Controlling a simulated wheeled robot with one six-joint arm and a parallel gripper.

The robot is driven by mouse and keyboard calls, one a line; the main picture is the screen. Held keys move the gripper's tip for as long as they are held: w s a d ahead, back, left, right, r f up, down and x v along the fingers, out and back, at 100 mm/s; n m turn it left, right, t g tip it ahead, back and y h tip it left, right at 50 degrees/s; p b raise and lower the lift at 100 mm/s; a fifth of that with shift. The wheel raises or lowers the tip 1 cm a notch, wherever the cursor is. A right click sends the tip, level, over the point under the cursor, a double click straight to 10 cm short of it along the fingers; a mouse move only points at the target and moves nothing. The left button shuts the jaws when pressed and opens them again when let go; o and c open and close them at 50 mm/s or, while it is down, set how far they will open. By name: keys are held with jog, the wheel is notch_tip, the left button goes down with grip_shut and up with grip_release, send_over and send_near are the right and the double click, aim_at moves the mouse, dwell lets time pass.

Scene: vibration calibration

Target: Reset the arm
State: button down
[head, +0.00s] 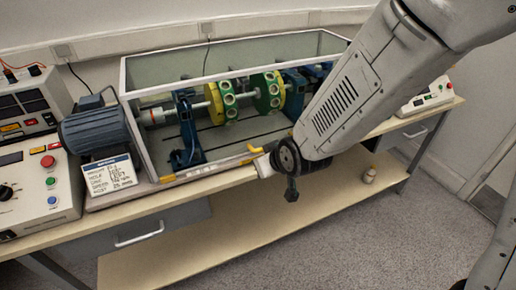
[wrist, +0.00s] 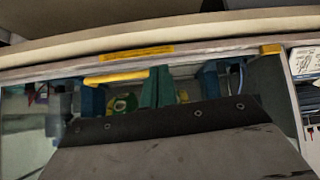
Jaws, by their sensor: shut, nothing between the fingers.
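My arm comes in from the upper right in the head view, a thick grey link slanting down across the right part of the test rig. My gripper (head: 291,190) is the small dark end piece, pointing down just in front of the rig's front edge, above the bench front. It is shut and holds nothing. It appears apart from the rig, though the exact gap is hard to judge. In the wrist view, a large dark grey plate fills the lower middle and hides much of the rig.
The glass-walled rig (head: 160,168) holds green-and-yellow discs (head: 267,93) on a shaft between blue supports (head: 186,125). A motor (head: 93,128), a text card (head: 111,174) and a control box (head: 45,186) stand at left. Floor in front is clear.

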jog(key=s+d+f+g+h, duration=0.25)
jog(key=s+d+g, duration=0.2)
jog(key=s, duration=0.35)
jog(key=s+d+r+m+g+h, duration=0.1)
jog(key=s+d+r+m, duration=0.2)
jog(key=s+d+r, duration=0.5)
jog(key=s+d+r+m+g, duration=0.1)
jog(key=s+d+r+m, duration=0.2)
jog(key=s+d+r, duration=0.5)
jog(key=d+r, duration=0.4)
jog(key=shift+s+r+h, duration=0.3)
jog(key=shift+r+h, duration=0.05)
jog(key=shift+d, duration=0.1)
